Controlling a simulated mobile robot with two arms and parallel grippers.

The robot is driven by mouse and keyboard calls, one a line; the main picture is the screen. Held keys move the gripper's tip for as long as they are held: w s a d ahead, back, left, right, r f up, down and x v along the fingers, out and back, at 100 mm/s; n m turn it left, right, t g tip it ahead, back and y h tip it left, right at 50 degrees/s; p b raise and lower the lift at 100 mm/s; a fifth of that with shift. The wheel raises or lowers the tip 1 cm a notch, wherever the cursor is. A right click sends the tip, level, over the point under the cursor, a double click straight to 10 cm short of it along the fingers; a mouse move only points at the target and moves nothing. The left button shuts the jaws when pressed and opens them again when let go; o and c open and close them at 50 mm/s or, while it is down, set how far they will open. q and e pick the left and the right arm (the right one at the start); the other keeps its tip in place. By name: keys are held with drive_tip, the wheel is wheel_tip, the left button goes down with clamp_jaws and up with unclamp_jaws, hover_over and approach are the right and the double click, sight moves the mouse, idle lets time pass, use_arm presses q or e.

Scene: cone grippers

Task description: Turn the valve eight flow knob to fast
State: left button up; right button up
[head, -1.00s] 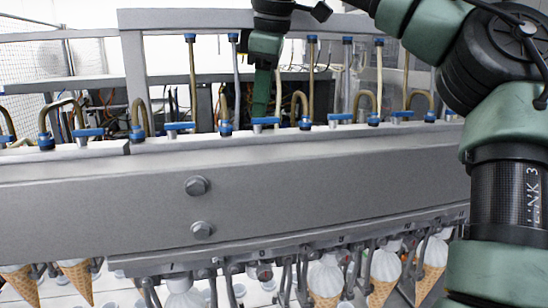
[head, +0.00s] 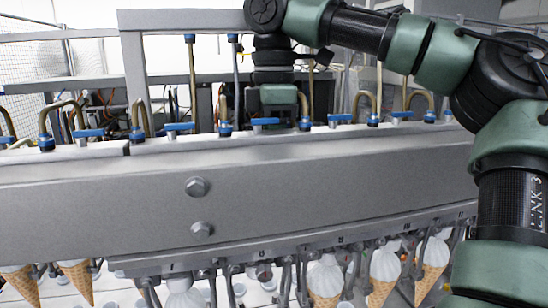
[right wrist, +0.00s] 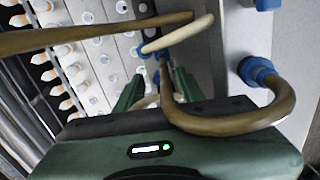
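A row of blue T-shaped knobs runs along the top of the grey beam. The knob (head: 265,122) above what looks like the small label 8 is level and roughly parallel to the beam. My right gripper's hand (head: 278,96) is just behind and above this knob; its fingertips are hidden in the head view. In the right wrist view, the green fingers of my right gripper (right wrist: 158,90) are apart, with a small blue part (right wrist: 163,68) between and beyond them. I cannot tell whether they touch it. My left gripper is not in view.
Bent brown hoses with blue fittings (head: 225,128) rise along the beam (head: 330,170). In the right wrist view a hose (right wrist: 235,122) loops close over the hand. Neighbouring knobs (head: 180,128) stand left and right. Ice cream cones (head: 384,272) hang below.

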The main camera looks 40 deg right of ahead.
clamp_jaws()
drive_tip(key=shift+n, duration=0.8)
unclamp_jaws()
drive_tip(key=shift+r, duration=3.9)
